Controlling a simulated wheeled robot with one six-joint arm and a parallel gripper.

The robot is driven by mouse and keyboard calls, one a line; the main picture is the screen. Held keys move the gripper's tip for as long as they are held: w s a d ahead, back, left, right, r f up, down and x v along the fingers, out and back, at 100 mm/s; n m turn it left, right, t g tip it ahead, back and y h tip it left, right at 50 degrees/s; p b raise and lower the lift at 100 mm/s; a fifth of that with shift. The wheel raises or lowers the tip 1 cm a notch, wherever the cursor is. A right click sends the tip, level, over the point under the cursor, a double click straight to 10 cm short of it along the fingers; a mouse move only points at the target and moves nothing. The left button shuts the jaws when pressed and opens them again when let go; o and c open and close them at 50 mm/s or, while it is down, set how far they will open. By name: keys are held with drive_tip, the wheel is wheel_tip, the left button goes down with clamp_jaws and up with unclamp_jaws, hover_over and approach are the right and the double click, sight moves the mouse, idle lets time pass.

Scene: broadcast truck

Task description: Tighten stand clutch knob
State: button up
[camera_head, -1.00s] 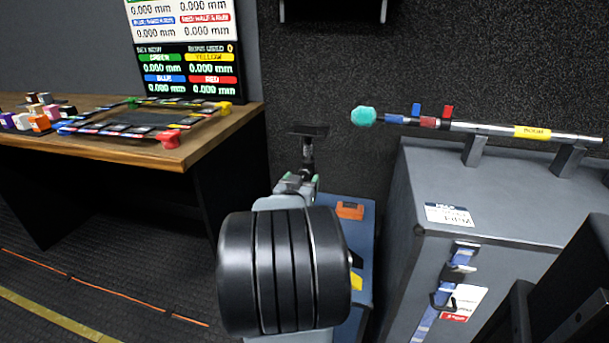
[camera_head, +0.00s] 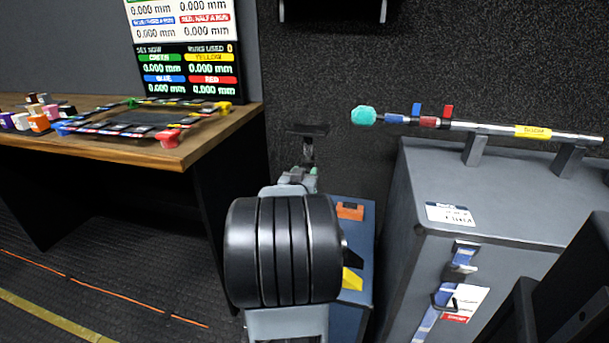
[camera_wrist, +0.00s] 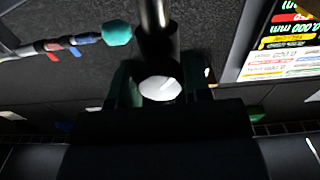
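A dark flat plate (camera_head: 307,129) on a short post (camera_head: 308,150) stands against the dark wall in the head view; it may be the top of the stand. My gripper (camera_head: 300,174) is just below that post, small and partly hidden by my own black arm joint. In the wrist view my gripper's dark green fingers (camera_wrist: 160,85) are apart, one on each side of a pale round end (camera_wrist: 159,89). A shiny metal cylinder (camera_wrist: 155,18) runs up behind it. I cannot tell whether the pale end is the clutch knob or whether the fingers touch it.
A grey case (camera_head: 480,190) at right carries a pole with a teal tip (camera_head: 363,116) on two supports. A blue box (camera_head: 362,210) with an orange item (camera_head: 350,211) stands behind my arm. A wooden table (camera_head: 120,150) and a display (camera_head: 185,60) are at left. Open floor lies front left.

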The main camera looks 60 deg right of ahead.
drive_tip(key=c, duration=0.4)
drive_tip(key=shift+f+m+b, duration=0.1)
drive_tip(key=shift+m+b, duration=0.5)
drive_tip(key=shift+b, duration=0.1)
drive_tip(key=o, duration=0.9)
drive_tip(key=shift+o, duration=0.2)
